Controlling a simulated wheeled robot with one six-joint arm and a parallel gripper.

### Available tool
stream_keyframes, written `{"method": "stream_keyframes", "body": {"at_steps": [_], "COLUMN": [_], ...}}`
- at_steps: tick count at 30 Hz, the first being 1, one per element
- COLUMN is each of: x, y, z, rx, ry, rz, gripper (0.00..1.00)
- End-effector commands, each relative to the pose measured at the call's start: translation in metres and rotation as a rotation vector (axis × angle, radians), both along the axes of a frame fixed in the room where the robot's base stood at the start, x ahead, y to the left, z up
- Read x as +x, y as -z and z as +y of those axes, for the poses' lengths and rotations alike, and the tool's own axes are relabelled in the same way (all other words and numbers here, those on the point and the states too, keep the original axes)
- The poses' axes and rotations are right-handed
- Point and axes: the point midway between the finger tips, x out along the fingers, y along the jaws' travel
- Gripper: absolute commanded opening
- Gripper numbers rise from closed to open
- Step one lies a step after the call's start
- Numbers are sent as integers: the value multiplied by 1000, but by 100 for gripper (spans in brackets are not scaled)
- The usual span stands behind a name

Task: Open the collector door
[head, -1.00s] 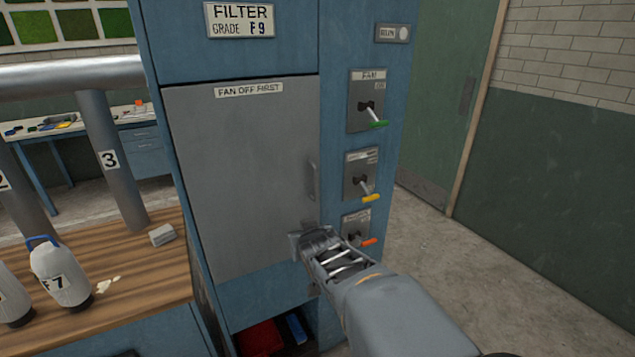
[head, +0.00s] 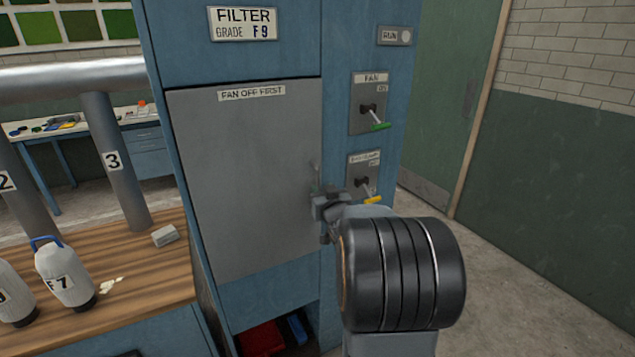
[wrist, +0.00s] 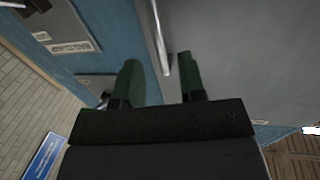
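The collector door (head: 245,180) is a flat grey panel in the blue cabinet, labelled "FAN OFF FIRST", and it sits shut. Its slim vertical handle (head: 314,178) is near the door's right edge, with its lower part hidden by my gripper (head: 322,205). In the wrist view, the metal handle (wrist: 156,35) runs down between the two dark green fingers of my gripper (wrist: 158,62). The fingers are spread apart. I cannot tell whether either finger touches the handle.
Right of the door are the fan lever (head: 378,126) with a green tip and a yellow-tipped lever (head: 372,199). A pale RUN lamp (head: 405,36) is above. A wooden bench (head: 150,270) with numbered bottles (head: 65,275) stands left. Open floor lies right.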

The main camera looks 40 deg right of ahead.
Motion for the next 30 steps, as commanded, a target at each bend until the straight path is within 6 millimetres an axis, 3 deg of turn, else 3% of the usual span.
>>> {"method": "stream_keyframes", "body": {"at_steps": [9,23,30], "x": [39,48,48], "y": [-1,0,0], "z": [-13,-16,-16], "rx": [0,0,0], "ry": [-1,0,0], "rz": [0,0,0], "gripper": [37,37,17]}}
